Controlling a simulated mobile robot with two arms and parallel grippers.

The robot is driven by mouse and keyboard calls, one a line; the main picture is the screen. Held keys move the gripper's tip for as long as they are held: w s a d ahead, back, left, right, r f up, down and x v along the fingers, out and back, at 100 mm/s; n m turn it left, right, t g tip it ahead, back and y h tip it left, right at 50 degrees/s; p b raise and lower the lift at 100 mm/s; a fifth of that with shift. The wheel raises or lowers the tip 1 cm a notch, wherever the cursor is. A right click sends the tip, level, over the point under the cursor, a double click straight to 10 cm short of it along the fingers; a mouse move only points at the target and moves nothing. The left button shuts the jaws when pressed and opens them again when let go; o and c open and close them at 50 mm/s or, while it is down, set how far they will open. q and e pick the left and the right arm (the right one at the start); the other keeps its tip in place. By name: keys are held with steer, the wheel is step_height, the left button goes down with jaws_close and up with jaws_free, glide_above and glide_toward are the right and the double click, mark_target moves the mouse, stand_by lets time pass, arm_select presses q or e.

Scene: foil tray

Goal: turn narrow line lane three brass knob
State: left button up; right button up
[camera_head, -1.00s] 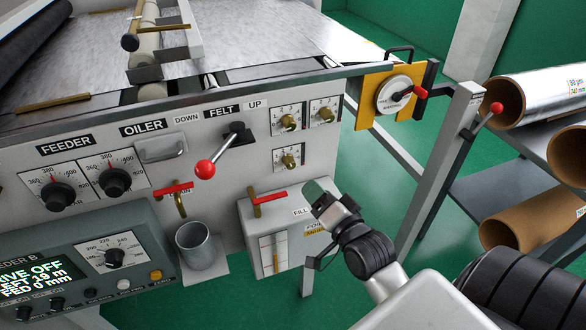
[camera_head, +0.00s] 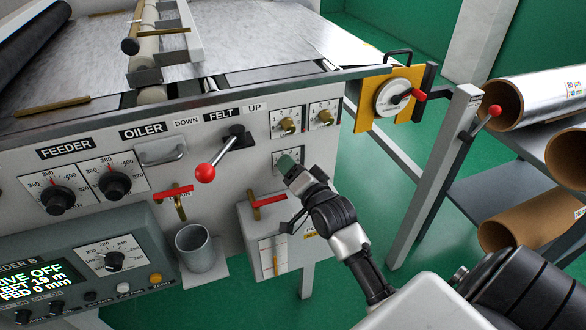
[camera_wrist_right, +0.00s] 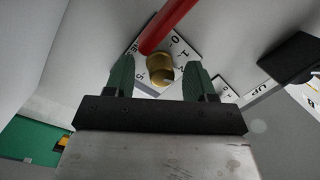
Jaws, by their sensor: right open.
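My right gripper (camera_head: 286,164) is at the lower small dial plate (camera_head: 278,156) on the machine's front panel and hides most of it in the head view. In the right wrist view its two green fingers are open, with a brass knob (camera_wrist_right: 160,72) showing between their tips on a white numbered plate. I cannot tell whether either finger touches the knob. Two more brass knobs, upper left (camera_head: 287,125) and upper right (camera_head: 325,117), sit on plates above. Their lane labels are too small to read. My left gripper is out of view.
A red-handled valve (camera_head: 268,201) sits just below the gripper; a red bar (camera_wrist_right: 170,25) crosses close to the knob in the wrist view. The red-balled felt lever (camera_head: 205,173) juts out at left. A yellow plate with a dial (camera_head: 392,97) and foil rolls (camera_head: 540,97) are at right.

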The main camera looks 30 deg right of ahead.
steer(key=c, duration=0.9)
steer(key=shift+r+n+p, duration=0.15)
steer(key=shift+n+p, duration=0.35)
steer(key=shift+p, duration=0.3)
steer(key=shift+a+n+g+h+p, duration=0.1)
steer(key=shift+n+g+h+p, duration=0.25)
steer(key=shift+n+p, duration=1.75)
steer(key=shift+n+g+h+p, duration=0.4)
steer(key=shift+n+p, duration=1.4)
steer(key=shift+n, duration=0.55)
steer(key=shift+a+n+g+h+p, duration=0.1)
steer(key=shift+n+g+h+p, duration=0.25)
steer(key=shift+n+p, duration=1.75)
steer(key=shift+n, duration=0.25)
steer(key=o, duration=0.9)
